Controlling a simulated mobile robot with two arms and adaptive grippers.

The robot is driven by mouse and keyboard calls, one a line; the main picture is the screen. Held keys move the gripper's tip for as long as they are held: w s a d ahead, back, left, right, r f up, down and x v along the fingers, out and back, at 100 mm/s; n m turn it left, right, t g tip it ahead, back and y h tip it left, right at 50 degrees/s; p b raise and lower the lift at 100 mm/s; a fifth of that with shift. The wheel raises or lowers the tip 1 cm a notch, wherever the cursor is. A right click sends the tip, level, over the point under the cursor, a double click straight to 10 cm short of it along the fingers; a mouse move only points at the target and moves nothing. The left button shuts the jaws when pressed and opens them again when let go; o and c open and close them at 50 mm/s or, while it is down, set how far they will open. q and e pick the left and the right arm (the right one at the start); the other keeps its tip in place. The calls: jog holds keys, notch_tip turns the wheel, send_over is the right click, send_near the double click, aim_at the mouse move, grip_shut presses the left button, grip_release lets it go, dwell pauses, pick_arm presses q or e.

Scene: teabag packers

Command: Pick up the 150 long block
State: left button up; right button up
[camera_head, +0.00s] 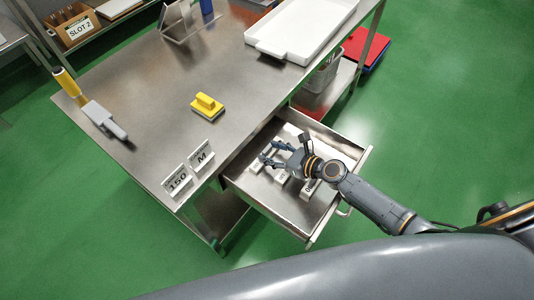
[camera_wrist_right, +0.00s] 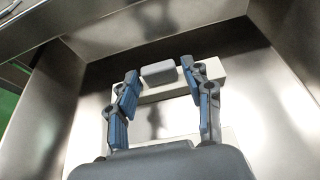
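Several white blocks lie in the open drawer (camera_head: 240,182). Which one is the 150 long block I cannot tell, as no block label is readable. My right gripper (camera_head: 269,152) reaches into the drawer over the far-left block (camera_head: 257,164). In the right wrist view my gripper (camera_wrist_right: 159,73) is open, its two fingers on either side of a small grey handle on a white block (camera_wrist_right: 178,88). A gap shows on each side of the handle. Another white block (camera_wrist_right: 222,135) lies nearer, partly hidden by the gripper body. My left gripper is not in view.
The metal table (camera_head: 160,110) holds a yellow block (camera_head: 207,105), a white tray (camera_head: 300,25) and a grey-and-yellow tool (camera_head: 103,119). Drawer walls surround the gripper closely.

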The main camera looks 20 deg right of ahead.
jog(key=c, duration=0.7)
jog(key=shift+c, duration=0.3)
jog(key=shift+r, duration=0.2)
